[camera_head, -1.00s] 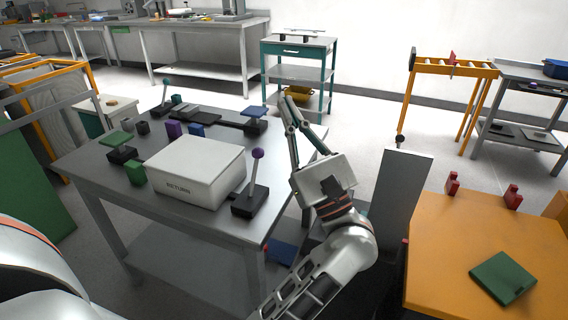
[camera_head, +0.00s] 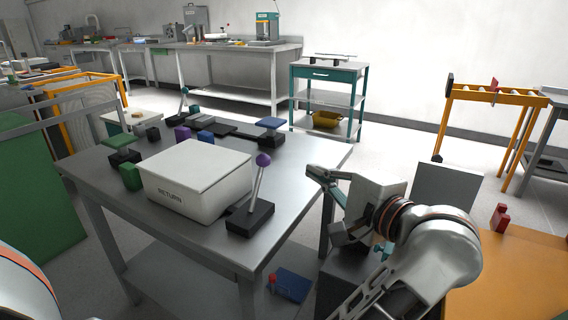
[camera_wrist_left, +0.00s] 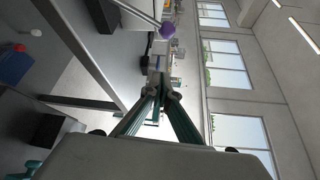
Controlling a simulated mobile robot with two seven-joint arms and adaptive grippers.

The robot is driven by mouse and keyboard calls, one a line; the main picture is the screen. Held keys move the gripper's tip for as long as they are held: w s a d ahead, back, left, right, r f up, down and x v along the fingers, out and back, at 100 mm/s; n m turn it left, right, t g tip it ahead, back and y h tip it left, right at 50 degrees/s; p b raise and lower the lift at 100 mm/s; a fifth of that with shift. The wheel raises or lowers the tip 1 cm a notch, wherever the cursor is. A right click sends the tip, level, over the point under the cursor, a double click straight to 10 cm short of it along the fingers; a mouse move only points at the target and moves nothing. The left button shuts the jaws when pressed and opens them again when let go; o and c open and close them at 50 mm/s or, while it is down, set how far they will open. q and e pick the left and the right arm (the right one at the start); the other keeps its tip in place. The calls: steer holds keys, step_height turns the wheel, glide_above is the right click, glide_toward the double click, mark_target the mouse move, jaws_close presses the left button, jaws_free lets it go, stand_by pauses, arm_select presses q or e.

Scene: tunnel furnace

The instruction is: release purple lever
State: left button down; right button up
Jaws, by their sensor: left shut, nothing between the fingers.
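The purple lever (camera_head: 263,160) stands on a black base at the near right corner of the steel table, beside the white RETURN box. Its rod leans a little to the right, with the purple ball on top. My left gripper (camera_head: 312,172) is right of the lever, beyond the table's right edge, with its fingers pointing left toward it. The fingers are shut and empty, apart from the ball. In the left wrist view the shut fingertips (camera_wrist_left: 160,87) point up the picture and the purple ball (camera_wrist_left: 167,30) is beyond them. My right gripper is not in view.
The white RETURN box (camera_head: 197,180) stands left of the lever. Small coloured blocks and other levers stand at the back of the table. A grey panel (camera_head: 447,190) and an orange table (camera_head: 520,275) are at the right. A blue plate (camera_head: 293,285) lies below.

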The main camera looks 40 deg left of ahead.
mark_target(258, 183)
arm_select(q)
steer(key=s+a+b, duration=0.1)
steer(key=a+b, duration=0.1)
steer(key=a, duration=0.7)
steer(key=shift+a, duration=0.2)
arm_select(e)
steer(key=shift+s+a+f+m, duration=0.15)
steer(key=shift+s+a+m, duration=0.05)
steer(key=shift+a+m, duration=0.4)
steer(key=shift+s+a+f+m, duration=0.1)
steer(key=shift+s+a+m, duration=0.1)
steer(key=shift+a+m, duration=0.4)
arm_select(q)
steer(key=shift+s, duration=0.2)
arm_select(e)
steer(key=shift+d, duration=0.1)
